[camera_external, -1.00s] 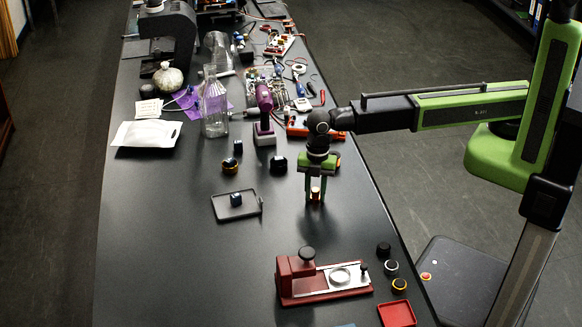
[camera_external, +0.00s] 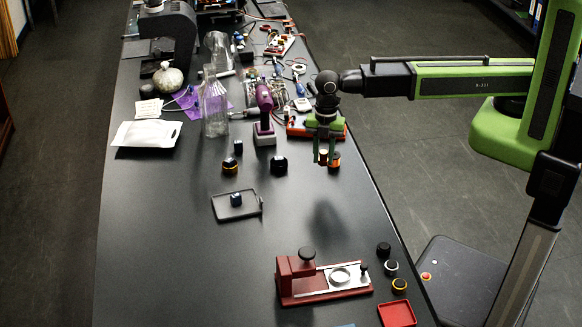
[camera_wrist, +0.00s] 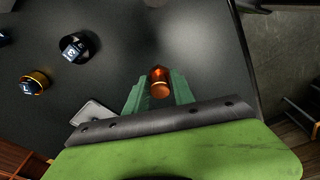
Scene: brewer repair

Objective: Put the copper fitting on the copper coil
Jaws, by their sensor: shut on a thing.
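My gripper (camera_external: 324,158) is shut on the copper fitting (camera_wrist: 159,82), a small shiny copper cylinder. It holds the fitting between its green fingers, in the air above the black table. In the outside view only a bit of the fitting shows between the fingers. An orange-and-dark round piece (camera_external: 335,160) shows just right of the fingers, partly hidden. A copper-coloured ring (camera_external: 230,166) with a numbered cube in it stands on the table to the left; it also shows in the wrist view (camera_wrist: 34,82). I cannot tell which of these is the copper coil.
A black round holder with a cube (camera_external: 279,164) stands left of my gripper. A purple tool (camera_external: 264,110) stands behind it. A small dark tray (camera_external: 226,213) lies to the left. A red fixture (camera_external: 330,293) stands in front. The table between them is clear.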

